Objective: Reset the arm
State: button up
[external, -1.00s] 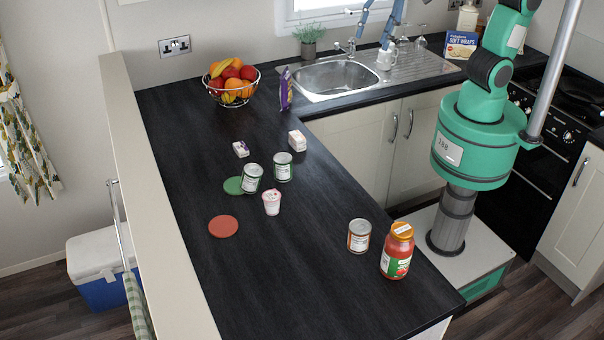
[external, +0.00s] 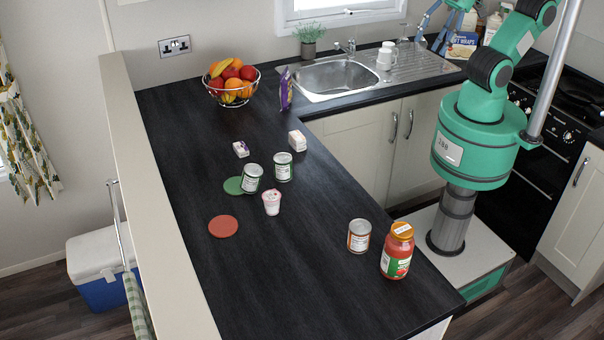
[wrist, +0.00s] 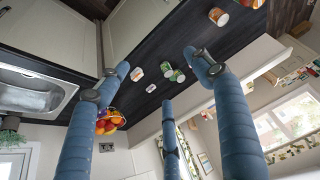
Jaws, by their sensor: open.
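My gripper (external: 432,36) is at the top right of the external view, raised near the far end of the draining board. Its blue fingers are spread, and the wrist view shows them (wrist: 157,76) apart with nothing between them. My gripper is away from the items on the dark worktop (external: 290,250). One can (external: 251,178) stands tilted at the edge of a green disc (external: 233,186), and another can (external: 283,167) stands beside it. A small pink-and-white pot (external: 271,202) is in front of them.
A red disc (external: 223,227) lies bare. A tin (external: 359,236) and a red sauce jar (external: 397,251) stand near the front right edge. A fruit bowl (external: 232,87), sink (external: 340,78), white mug (external: 386,57) and wraps pack (external: 461,45) are farther back.

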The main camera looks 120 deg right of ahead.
dwell(0.3)
notch_tip(320, 180, down, 6)
jog(key=b, duration=0.6)
jog(key=shift+o, duration=0.6)
dwell(0.8)
